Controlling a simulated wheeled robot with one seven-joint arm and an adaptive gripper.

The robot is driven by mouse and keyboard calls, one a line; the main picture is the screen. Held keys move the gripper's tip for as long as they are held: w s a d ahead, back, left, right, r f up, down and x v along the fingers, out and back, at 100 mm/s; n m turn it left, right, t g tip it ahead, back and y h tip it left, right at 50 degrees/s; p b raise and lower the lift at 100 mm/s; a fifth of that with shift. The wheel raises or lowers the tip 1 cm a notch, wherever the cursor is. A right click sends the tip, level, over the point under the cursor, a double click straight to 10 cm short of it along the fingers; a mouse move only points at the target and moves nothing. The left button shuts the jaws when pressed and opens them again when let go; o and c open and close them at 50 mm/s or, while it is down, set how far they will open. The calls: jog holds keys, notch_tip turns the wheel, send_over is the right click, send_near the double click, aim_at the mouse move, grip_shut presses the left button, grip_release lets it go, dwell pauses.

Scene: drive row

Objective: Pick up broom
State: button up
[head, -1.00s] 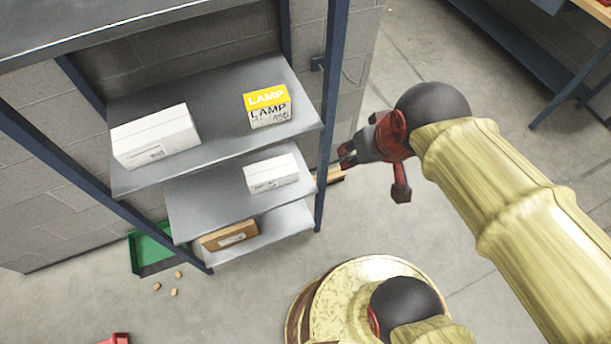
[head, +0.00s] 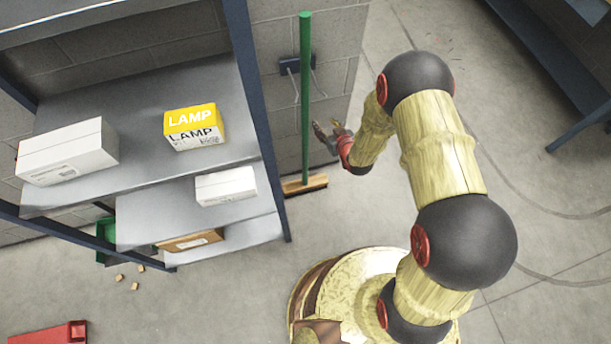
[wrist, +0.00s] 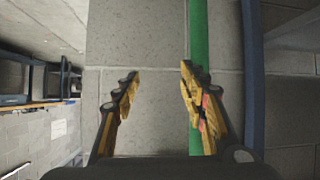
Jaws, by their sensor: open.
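The broom has a green handle (head: 305,95) and a wooden head (head: 305,185). It stands upright against the block wall, just right of the shelf unit in the head view. My gripper (head: 332,130) is open and empty, close to the right of the handle at its lower part. In the wrist view the green handle (wrist: 198,40) runs along the picture behind the right finger of my gripper (wrist: 160,88). The handle is not between the fingers, and the right finger covers part of it. Whether that finger touches it I cannot tell.
The shelf unit (head: 205,90) with a LAMP box (head: 194,127) and white boxes stands left of the broom. A wall bracket (head: 297,65) sits behind the handle. A green bin (head: 106,232), small blocks and a red object (head: 48,333) are at lower left.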

aim_at(307, 122)
jog(key=s+a+f+t+y, duration=0.2)
jog(key=s+a+f, duration=0.1)
jog(key=s+f, duration=0.1)
jog(key=r+t, duration=0.1)
jog(key=a+r+t+y, duration=0.1)
jog(key=r, duration=0.1)
jog(key=r+y, duration=0.1)
jog(key=shift+a+r+n+t+b, duration=0.25)
jog(key=shift+n+t+b, duration=0.05)
jog(key=shift+t+b, duration=0.1)
jog(key=b+x, duration=0.3)
jog(key=x, duration=0.4)
jog(key=shift+w, duration=0.25)
jog(key=shift+r, duration=0.1)
jog(key=shift+c, duration=1.3)
jog(key=c, duration=0.7)
grip_shut()
